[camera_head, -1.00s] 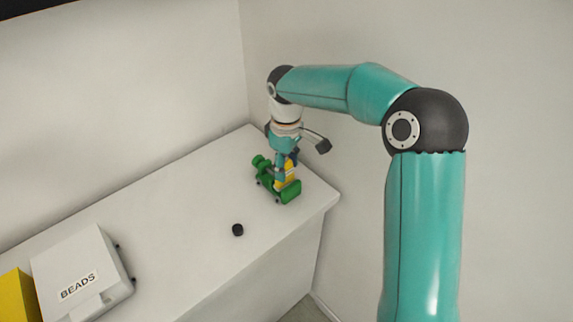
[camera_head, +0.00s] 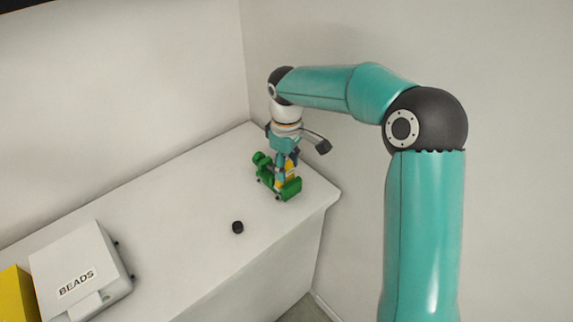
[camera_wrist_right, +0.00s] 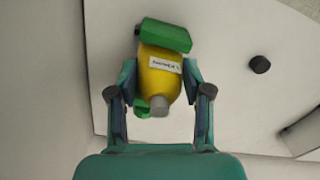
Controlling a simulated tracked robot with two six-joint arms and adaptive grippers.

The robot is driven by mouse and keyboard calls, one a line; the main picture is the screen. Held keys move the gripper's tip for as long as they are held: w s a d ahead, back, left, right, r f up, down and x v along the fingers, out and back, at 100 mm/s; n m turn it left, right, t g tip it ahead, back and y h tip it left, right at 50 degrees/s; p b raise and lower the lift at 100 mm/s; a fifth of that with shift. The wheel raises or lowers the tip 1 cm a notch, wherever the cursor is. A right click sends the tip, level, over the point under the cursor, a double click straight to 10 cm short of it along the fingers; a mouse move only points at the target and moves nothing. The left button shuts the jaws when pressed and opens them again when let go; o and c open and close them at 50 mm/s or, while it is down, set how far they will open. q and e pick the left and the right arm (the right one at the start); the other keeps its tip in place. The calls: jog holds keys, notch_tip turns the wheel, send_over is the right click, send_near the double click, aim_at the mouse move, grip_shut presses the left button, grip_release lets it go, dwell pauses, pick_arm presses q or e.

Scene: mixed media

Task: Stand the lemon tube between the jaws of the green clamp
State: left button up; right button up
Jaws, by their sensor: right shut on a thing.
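The lemon tube (camera_head: 291,168) is yellow, and in the right wrist view it (camera_wrist_right: 158,84) shows a white label and a grey end facing the camera. The green clamp (camera_head: 292,189) lies on the white counter near its right end. One green block of the clamp (camera_wrist_right: 166,35) shows beyond the tube in the wrist view, and a smaller green part shows below left. My right gripper (camera_head: 286,173) is shut on the tube from above, a finger on each side (camera_wrist_right: 159,78). The tube looks upright between the clamp's jaws; its lower end is hidden. My left gripper is not seen.
A small black cap-like piece (camera_head: 237,227) lies on the counter (camera_head: 185,200) left of the clamp; it also shows in the wrist view (camera_wrist_right: 260,64). A white box labelled BEADS (camera_head: 82,265) and a yellow block (camera_head: 17,296) stand at the left.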

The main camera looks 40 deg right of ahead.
jog(key=shift+f, duration=0.25)
jog(key=o, duration=1.3)
jog(key=shift+o, duration=0.2)
notch_tip(320, 180, up, 5)
jog(key=p, duration=0.4)
jog(key=shift+r, duration=0.1)
